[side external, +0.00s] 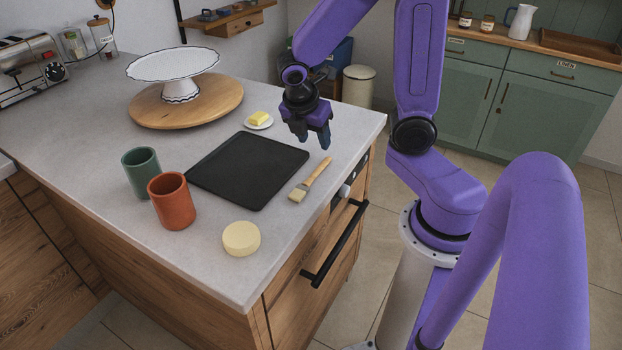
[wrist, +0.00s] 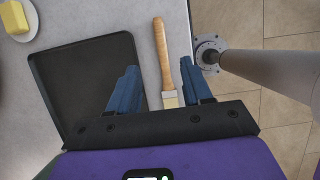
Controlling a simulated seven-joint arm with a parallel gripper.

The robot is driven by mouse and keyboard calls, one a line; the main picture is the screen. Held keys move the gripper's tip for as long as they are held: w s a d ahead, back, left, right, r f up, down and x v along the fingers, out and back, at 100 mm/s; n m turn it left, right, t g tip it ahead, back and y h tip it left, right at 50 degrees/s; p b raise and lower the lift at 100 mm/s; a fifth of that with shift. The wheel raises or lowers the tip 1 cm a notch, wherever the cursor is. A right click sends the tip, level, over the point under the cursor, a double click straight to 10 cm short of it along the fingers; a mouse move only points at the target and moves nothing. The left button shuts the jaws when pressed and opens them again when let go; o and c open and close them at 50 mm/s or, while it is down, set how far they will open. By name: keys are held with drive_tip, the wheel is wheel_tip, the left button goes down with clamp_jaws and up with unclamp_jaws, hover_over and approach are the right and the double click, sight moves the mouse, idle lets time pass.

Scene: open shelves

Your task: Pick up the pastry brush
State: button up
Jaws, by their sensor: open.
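The pastry brush (side external: 311,179) has a wooden handle and pale bristles. It lies flat on the grey counter (side external: 340,125), between the black tray and the counter edge. In the wrist view the brush (wrist: 160,55) runs up the picture between my fingers, with its bristle end partly hidden behind the gripper's dark body. My gripper (side external: 313,146) is open and empty, above the counter near the handle end of the brush. Its two blue fingers also show in the wrist view (wrist: 160,85), one on each side of the brush, and do not appear to touch it.
A black tray (side external: 248,170) lies left of the brush. A butter dish (side external: 259,121), a cake stand (side external: 180,90) on a round board, green (side external: 142,172) and orange (side external: 171,200) cups, and a pale round block (side external: 241,238) are on the counter. An oven handle (side external: 335,245) sticks out below.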

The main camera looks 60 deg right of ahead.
sight(321, 166)
drive_tip(key=x, duration=0.4)
drive_tip(key=shift+f, duration=0.15)
drive_tip(key=shift+a+x, duration=0.15)
drive_tip(key=shift+x, duration=1.15)
drive_tip(key=shift+a+x, duration=0.15)
drive_tip(key=shift+x, duration=1.15)
drive_tip(key=shift+s+f, duration=0.1)
drive_tip(key=shift+f, duration=0.05)
clamp_jaws()
